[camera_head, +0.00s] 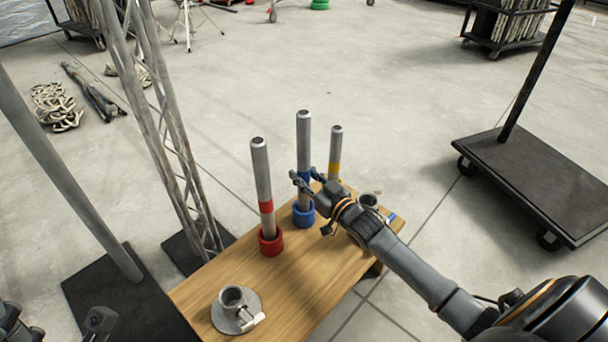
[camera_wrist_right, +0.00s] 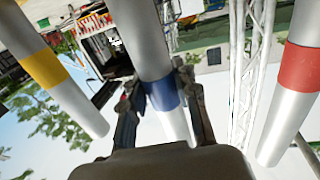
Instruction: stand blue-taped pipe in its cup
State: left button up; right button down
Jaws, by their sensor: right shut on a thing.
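The blue-taped pipe (camera_head: 304,135) stands upright in the head view, its lower end in or right at the blue cup (camera_head: 303,216) on the wooden table. My right gripper (camera_head: 303,183) is shut on this pipe near its blue band. In the right wrist view the gripper fingers (camera_wrist_right: 162,105) lie on both sides of the blue band on the pipe (camera_wrist_right: 143,40). Whether the pipe's end rests on the cup's bottom cannot be seen. Only a part of my left arm shows at the lower left; its fingertips are not clear.
A red-taped pipe (camera_head: 261,172) stands in a red cup (camera_head: 270,243) to the left. A yellow-taped pipe (camera_head: 335,148) stands behind my gripper. A metal flanged base (camera_head: 237,311) is on the near part of the table (camera_head: 290,290). A truss (camera_head: 170,110) rises at left; a cart (camera_head: 530,175) is at right.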

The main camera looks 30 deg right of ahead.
jog(key=shift+f, duration=0.2)
dwell(0.5)
jog(key=c, duration=0.9)
grip_release()
jog(key=shift+c, duration=0.2)
jog(key=shift+f, duration=0.1)
jog(key=s+d, duration=0.2)
jog(key=s, duration=1)
jog(key=shift+w+d, duration=0.1)
